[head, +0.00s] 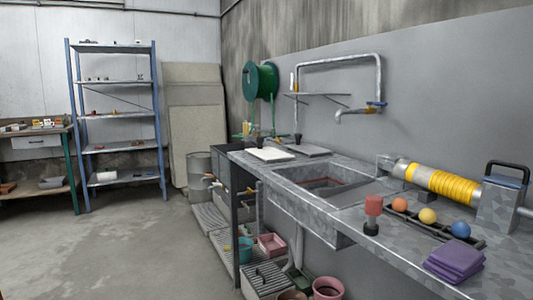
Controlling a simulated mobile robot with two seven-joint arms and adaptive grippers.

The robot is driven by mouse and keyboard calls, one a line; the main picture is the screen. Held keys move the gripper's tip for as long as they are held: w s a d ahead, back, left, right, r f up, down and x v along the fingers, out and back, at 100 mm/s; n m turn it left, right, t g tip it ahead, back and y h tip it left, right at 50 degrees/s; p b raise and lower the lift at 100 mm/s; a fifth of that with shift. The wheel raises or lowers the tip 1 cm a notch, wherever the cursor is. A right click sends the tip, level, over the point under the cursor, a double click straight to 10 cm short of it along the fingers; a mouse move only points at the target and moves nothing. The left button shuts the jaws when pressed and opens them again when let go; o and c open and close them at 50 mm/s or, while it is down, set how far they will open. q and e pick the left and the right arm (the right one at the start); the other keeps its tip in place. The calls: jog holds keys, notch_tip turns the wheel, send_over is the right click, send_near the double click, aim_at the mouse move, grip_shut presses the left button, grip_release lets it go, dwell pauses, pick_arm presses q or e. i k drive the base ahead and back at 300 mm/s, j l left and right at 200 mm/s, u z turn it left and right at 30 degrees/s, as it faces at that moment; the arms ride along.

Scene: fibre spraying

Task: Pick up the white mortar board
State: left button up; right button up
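A flat white board (270,154), which looks like the white mortar board, lies on the far end of the grey counter (372,192), near its left edge. A darker grey flat board (308,149) lies just to its right. Neither of my grippers shows in the head view, and nothing is seen touching the white board.
A sink (325,185) is set into the counter, with a tap (358,109) above. Nearer are a red-topped tool (372,212), a tray of coloured balls (427,217), purple cloths (455,260) and a yellow-banded cylinder (440,182). Buckets and crates sit below. Floor at left is clear.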

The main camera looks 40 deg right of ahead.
aim_at(270, 154)
jog(key=i+z, duration=0.25)
jog(key=i, duration=0.4)
jog(key=i+j+z, duration=0.25)
jog(key=i, duration=0.4)
jog(key=i+z, duration=0.1)
jog(key=i, duration=1.65)
jog(key=i+u, duration=0.25)
jog(key=i, duration=0.25)
jog(key=i+l+u, duration=0.25)
jog(key=i, duration=0.25)
jog(key=i+l+u, duration=0.1)
jog(key=i+u, duration=0.15)
jog(key=i, duration=0.25)
jog(key=i+j+u, duration=0.25)
jog(key=i, duration=0.25)
jog(key=i+u, duration=0.3)
jog(key=i, duration=0.15)
jog(key=z, duration=1.85)
